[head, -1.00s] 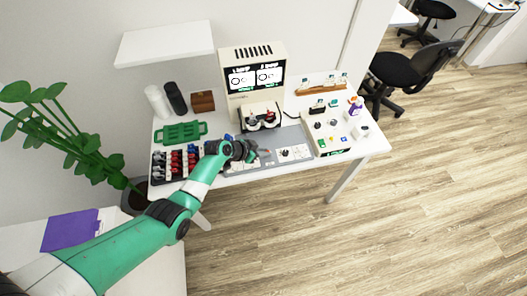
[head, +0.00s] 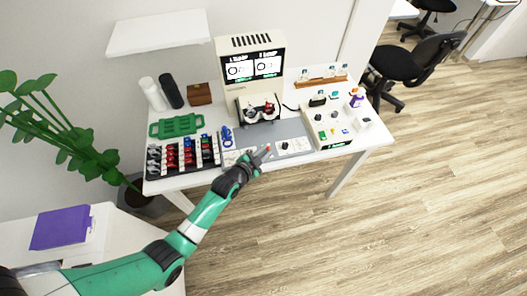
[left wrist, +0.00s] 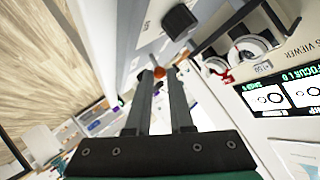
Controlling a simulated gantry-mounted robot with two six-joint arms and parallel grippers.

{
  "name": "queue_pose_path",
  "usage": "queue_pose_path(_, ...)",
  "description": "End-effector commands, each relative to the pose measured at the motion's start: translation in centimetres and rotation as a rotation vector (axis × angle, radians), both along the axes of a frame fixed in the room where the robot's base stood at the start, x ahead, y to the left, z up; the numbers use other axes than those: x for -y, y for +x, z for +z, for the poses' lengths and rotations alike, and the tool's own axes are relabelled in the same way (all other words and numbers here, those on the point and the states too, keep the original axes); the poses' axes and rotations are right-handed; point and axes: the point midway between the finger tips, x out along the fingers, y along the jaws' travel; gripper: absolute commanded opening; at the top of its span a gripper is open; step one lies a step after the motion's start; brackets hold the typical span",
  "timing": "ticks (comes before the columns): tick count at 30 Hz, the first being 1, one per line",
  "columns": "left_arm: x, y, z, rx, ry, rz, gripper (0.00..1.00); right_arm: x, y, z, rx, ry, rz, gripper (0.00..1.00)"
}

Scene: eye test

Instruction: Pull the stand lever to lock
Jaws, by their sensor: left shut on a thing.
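The stand lever shows as an orange ball knob (left wrist: 159,72) between my fingertips in the left wrist view. My left gripper (head: 264,154) is shut on it at the front edge of the table in the head view; its fingers also show in the left wrist view (left wrist: 157,80). The rest of the lever is hidden or too small to tell. The cream viewer machine (head: 251,88) with two lit ring screens stands behind the gripper; it also fills the right of the left wrist view (left wrist: 290,130). My right gripper is not in view.
A rack of red, black and blue pieces (head: 183,157) and a green tray (head: 176,125) lie left of the gripper. A control box with knobs (head: 331,125) stands to the right. Floor in front is free.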

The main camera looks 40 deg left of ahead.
Motion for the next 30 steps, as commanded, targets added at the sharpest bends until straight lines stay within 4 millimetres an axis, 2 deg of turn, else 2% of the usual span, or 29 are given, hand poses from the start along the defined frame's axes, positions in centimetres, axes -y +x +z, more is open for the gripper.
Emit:
queue_pose_path(1, 0.2, -0.1, -0.9, 0.015, 0.028, -0.002, 0.0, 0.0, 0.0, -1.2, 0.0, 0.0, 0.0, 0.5)
queue_pose_path(3, 0.4, -0.2, -0.9, 0.04, 0.066, -0.001, 0.0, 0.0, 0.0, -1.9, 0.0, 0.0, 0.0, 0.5)
queue_pose_path(10, 0.6, -0.4, -1.0, 0.093, 0.152, 0.0, 0.0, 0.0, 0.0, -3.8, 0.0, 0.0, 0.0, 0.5)
queue_pose_path(28, 0.7, -0.5, -0.9, 0.11, 0.187, 0.002, 0.0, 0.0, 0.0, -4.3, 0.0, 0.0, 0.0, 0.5)
queue_pose_path(29, 0.7, -0.5, -0.9, 0.11, 0.187, 0.002, 0.26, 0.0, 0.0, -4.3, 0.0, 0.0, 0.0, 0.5)
queue_pose_path(30, 0.7, -0.5, -0.9, 0.11, 0.187, 0.002, 0.33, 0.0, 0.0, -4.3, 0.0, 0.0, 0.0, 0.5)
